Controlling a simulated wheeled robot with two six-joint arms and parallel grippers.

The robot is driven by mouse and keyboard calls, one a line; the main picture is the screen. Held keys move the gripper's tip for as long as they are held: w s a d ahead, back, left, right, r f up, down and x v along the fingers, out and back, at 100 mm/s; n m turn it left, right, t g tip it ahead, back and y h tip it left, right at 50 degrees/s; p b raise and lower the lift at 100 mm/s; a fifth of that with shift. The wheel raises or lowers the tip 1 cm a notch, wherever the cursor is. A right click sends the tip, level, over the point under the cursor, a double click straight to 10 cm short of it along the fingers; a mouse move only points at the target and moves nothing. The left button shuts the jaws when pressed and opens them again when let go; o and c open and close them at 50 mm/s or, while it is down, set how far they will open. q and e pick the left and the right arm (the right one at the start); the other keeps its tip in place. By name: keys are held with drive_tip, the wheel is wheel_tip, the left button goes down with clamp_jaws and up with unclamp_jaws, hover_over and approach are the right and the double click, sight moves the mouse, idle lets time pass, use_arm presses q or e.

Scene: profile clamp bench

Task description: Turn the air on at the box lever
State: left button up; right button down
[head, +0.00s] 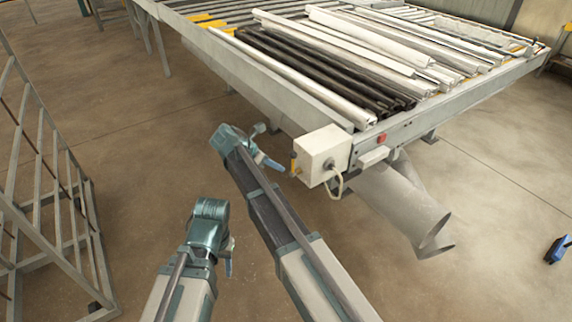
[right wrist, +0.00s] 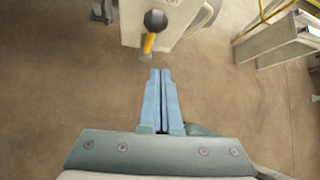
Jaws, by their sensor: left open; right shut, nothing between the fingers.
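The white control box (head: 322,153) is fixed at the near corner of the bench. Its yellow lever (head: 294,164) is on the box's left side. In the right wrist view the lever (right wrist: 149,43) extends from a dark round pivot on the box (right wrist: 186,18), its end pointing toward my fingers. My right gripper (head: 280,167) is shut and empty, just left of the lever. Its blue fingertips (right wrist: 160,72) are a short gap from the lever's end, apart from it. My left gripper (head: 229,266) is open, low over the floor and away from the box.
The bench (head: 280,97) bears several dark and white profiles (head: 322,73). A red button (head: 382,138) is on its front edge. A cable loops under the box, and a grey duct (head: 405,205) hangs beside it. A metal rack (head: 50,190) stands at the left. The floor between is clear.

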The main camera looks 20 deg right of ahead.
drive_tip(key=w+a+r+p, duration=0.1)
drive_tip(key=w+a, duration=0.1)
drive_tip(key=a, duration=0.3)
drive_tip(key=shift+w+a+r, duration=0.3)
drive_tip(key=shift+w, duration=0.05)
